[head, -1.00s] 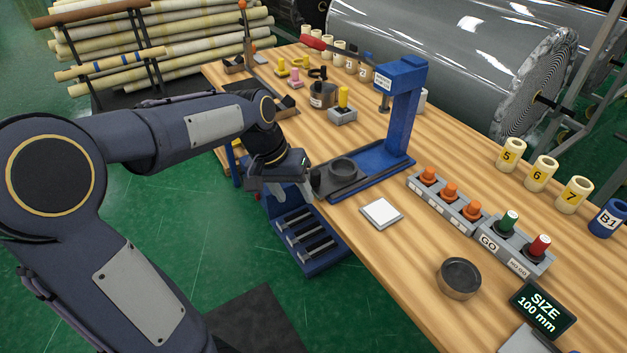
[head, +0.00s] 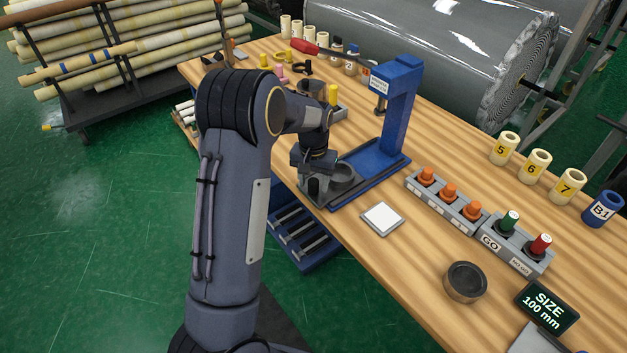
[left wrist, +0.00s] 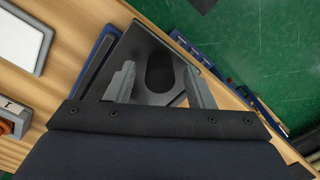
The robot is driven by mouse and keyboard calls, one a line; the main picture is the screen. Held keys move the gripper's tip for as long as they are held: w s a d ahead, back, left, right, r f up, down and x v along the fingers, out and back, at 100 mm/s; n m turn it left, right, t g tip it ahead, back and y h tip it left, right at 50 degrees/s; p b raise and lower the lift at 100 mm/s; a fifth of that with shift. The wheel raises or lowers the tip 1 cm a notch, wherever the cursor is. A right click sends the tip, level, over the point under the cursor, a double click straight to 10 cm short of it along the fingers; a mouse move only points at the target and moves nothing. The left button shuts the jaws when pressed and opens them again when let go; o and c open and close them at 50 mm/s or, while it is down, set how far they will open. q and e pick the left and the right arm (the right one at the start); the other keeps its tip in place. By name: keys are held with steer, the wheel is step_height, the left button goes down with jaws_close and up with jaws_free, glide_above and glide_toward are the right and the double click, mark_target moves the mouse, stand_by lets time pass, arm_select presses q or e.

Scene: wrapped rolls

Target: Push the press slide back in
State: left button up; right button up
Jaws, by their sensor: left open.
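The blue press (head: 398,105) stands on the wooden bench with its red-handled lever raised. A dark upright knob (head: 313,188) stands at the slide's front end. My left gripper (head: 314,178) is open at that front end, and its wrist partly hides it. In the left wrist view, the gripper's two grey fingers (left wrist: 161,86) lie on either side of the dark rounded knob (left wrist: 160,70), with gaps showing. My right gripper is not in view.
A white square pad (head: 383,217) lies right of the slide. Beyond it are a grey rack of orange plugs (head: 447,197), GO and NO GO gauges (head: 512,240) and a round dark cup (head: 465,281). A blue stepped rack (head: 300,235) stands below the bench edge.

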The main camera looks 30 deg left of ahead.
arm_select(q)
steer(key=shift+f, duration=0.35)
